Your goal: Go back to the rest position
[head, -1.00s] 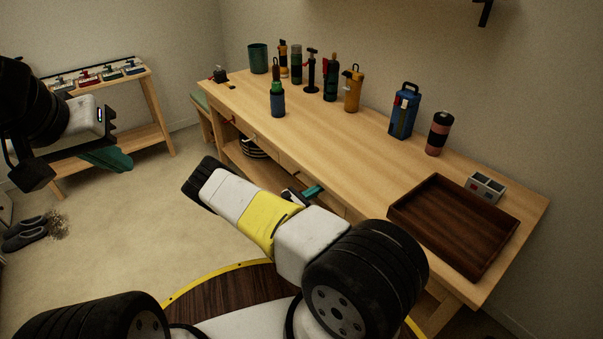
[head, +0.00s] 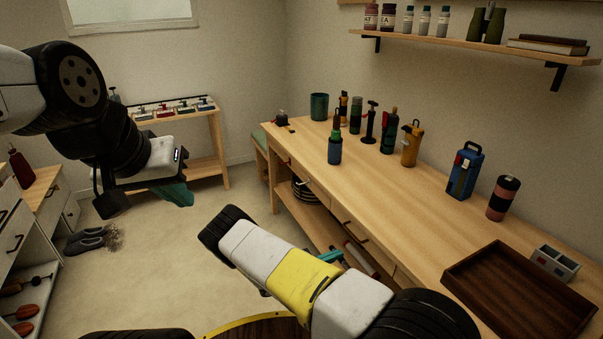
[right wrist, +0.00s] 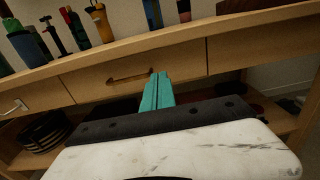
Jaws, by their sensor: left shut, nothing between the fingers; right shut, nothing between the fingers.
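My left gripper (head: 176,194) has teal fingers and hangs at the left of the head view, over the open floor, shut and empty. My right arm (head: 285,280), white and yellow, reaches across the lower middle of the head view. My right gripper (head: 330,256) shows its teal fingers just past that arm, in front of the workbench's drawers. In the right wrist view its fingers (right wrist: 157,91) lie together with nothing between them, facing a drawer front with a handle. Part of the right gripper is hidden behind the arm in the head view.
The long workbench (head: 372,191) bears several bottles and a brown tray (head: 470,270). A wall shelf (head: 450,42) hangs above. A small rack table (head: 219,150) stands at the back, a white cabinet (head: 20,240) at left.

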